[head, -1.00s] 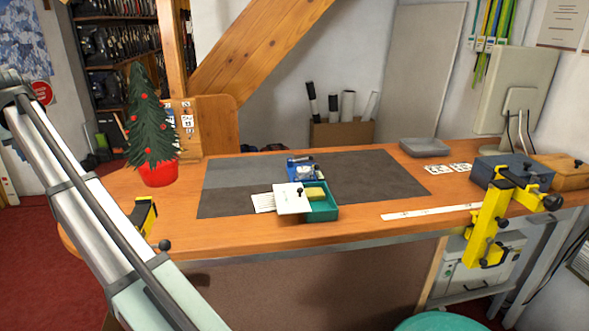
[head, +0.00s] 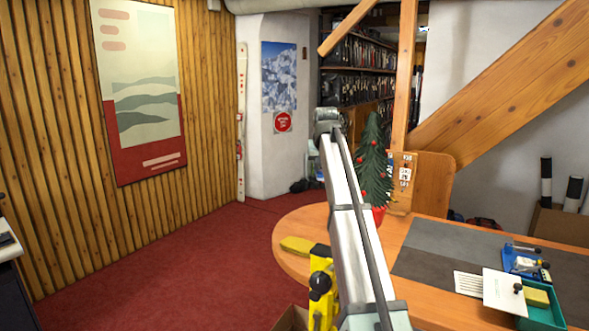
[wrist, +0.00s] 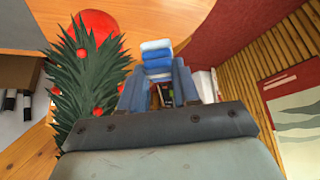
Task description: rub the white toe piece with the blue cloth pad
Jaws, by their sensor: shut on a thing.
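My gripper (wrist: 160,92) shows in the wrist view with its two grey-blue fingers closed on a layered blue-and-white pad (wrist: 157,60), which looks like the blue cloth pad. The pad sticks out past the fingertips, clear of anything I can make out. In the head view the gripper and pad are not visible; my arm link fills the middle. I cannot make out the white toe piece for certain. A blue item (head: 518,260) with small pale and dark parts lies on the bench mat, too small to tell more.
A small tree (head: 374,165) with red balls stands in a red pot on the bench (head: 292,262), close beside my gripper. A yellow clamp (head: 322,285) grips the bench edge.

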